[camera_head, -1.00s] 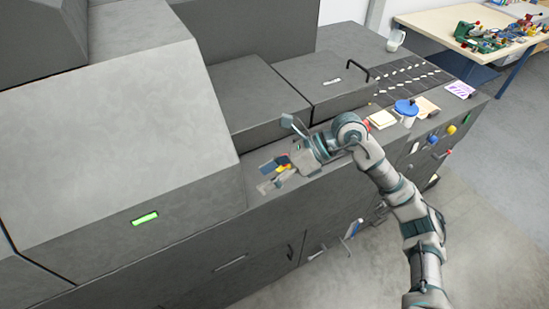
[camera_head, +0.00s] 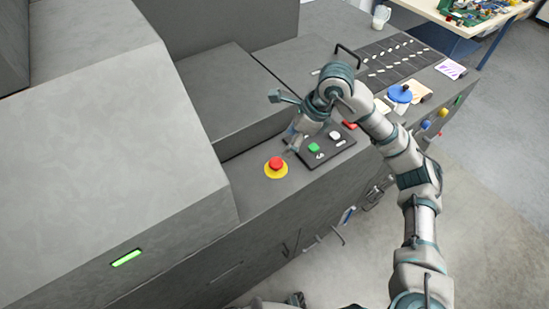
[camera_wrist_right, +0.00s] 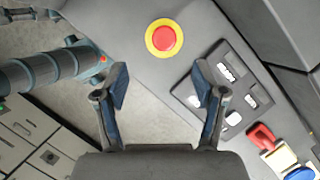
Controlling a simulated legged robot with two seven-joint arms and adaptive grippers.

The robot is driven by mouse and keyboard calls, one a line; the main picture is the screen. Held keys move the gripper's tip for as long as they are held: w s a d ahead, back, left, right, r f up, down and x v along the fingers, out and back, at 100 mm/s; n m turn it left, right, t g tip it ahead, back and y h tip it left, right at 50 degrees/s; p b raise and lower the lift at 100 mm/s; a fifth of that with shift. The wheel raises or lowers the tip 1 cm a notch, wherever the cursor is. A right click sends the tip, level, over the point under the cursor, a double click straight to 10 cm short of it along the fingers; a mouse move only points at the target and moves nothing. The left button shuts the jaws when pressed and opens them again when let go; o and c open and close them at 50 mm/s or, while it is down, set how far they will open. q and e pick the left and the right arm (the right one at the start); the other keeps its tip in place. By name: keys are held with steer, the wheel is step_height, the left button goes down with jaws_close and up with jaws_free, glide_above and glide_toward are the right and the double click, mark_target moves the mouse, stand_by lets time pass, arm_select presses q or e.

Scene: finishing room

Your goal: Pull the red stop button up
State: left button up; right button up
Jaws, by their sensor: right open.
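The red stop button (camera_head: 276,163) sits on a round yellow base (camera_head: 270,172) on the grey machine ledge. In the right wrist view the red button (camera_wrist_right: 164,39) lies ahead of the fingertips, roughly centred between them, with clear space around it. My right gripper (camera_head: 293,143) is just to the right of and behind the button in the head view, apart from it; its fingers are partly hidden by its own wrist. In the wrist view my right gripper (camera_wrist_right: 160,85) is open, with nothing between its fingers. My left gripper cannot be made out.
A dark panel (camera_head: 338,145) with green and white buttons lies right of the stop button. A red block (camera_head: 349,125) and a blue-lidded container (camera_head: 399,93) stand farther right. A tall grey housing (camera_head: 110,170) rises at the left. The ledge in front of the button is bare.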

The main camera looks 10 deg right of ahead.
mark_target(278, 162)
steer(key=x, duration=0.3)
steer(key=d+x, duration=0.1)
steer(key=x, duration=0.3)
steer(key=d+x, duration=0.1)
steer(key=x, duration=0.2)
steer(key=shift+w+a+f, duration=0.1)
steer(key=shift+w+f, duration=0.05)
steer(key=shift+f, duration=0.35)
steer(key=shift+w+a+f, duration=0.1)
steer(key=shift+a, duration=0.8)
steer(key=shift+d+f, duration=0.1)
steer(key=shift+d, duration=0.5)
jaws_close()
steer(key=shift+a+r, duration=0.15)
steer(key=shift+r, duration=0.65)
steer(key=shift+c, duration=1.8)
jaws_free()
steer(key=o, duration=0.4)
steer(key=shift+c, duration=0.2)
